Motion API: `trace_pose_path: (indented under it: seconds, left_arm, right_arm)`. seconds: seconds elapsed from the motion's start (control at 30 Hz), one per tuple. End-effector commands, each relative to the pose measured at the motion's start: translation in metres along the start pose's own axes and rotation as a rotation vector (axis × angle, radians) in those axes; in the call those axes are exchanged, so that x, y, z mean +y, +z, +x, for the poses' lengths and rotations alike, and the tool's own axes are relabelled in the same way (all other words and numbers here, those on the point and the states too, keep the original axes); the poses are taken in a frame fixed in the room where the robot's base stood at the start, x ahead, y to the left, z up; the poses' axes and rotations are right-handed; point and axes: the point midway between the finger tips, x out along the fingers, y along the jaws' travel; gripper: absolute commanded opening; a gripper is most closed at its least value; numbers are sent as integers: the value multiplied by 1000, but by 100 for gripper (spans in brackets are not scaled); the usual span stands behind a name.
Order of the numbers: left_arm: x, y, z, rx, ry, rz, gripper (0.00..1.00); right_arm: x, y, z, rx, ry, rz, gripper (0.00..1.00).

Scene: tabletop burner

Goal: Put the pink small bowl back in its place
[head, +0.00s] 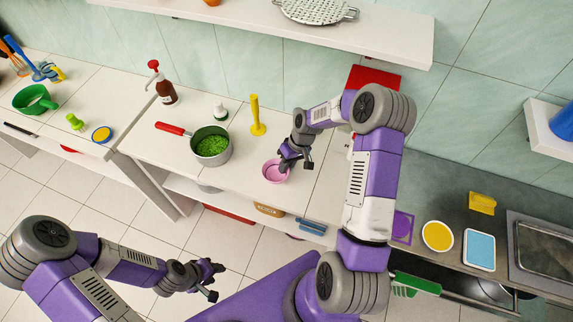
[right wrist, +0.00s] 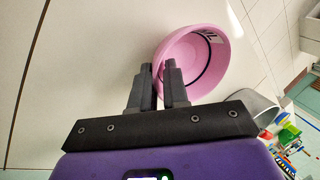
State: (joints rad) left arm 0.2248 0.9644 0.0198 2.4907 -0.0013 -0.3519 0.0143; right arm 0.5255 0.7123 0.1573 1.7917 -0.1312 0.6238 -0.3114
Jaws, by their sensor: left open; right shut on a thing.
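The pink small bowl (head: 273,174) is at the front edge of the white counter (head: 240,178), to the right of the pot, in the head view. My right gripper (head: 287,162) is shut on the bowl's rim. In the right wrist view the bowl (right wrist: 208,45) shows its inside and dark lettering, with one finger of the right gripper (right wrist: 160,72) inside and one outside the wall. I cannot tell whether the bowl touches the counter. My left gripper (head: 211,281) is open and empty, low over the floor in front of the counter.
A pot of green food (head: 211,145) with a red handle stands left of the bowl. A wall shelf (head: 380,30) hangs above. A yellow round dish (head: 437,236) lies on the right counter.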

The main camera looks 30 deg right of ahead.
Motion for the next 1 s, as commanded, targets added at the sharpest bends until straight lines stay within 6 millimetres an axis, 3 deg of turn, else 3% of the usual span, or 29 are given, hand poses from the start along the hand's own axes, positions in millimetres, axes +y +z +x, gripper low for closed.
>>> trace_pose_path:
  seconds: [0.53, 0.57, 0.73, 0.93, 1.0]
  left_arm:
    - [0, 0, 0, 0, 0, 0, 43]
    - [0, 0, 0, 0, 0, 0, 43]
    - [0, 0, 0, 0, 0, 0, 43]
    - [0, 0, 0, 0, 0, 0, 43]
    - [0, 0, 0, 0, 0, 0, 43]
  right_arm:
    - [4, 0, 10, 0, 0, 0, 0]
    - [4, 0, 10, 0, 0, 0, 18]
    - [4, 0, 10, 0, 0, 0, 44]
    - [4, 0, 10, 0, 0, 0, 45]
    - [4, 0, 10, 0, 0, 0, 54]
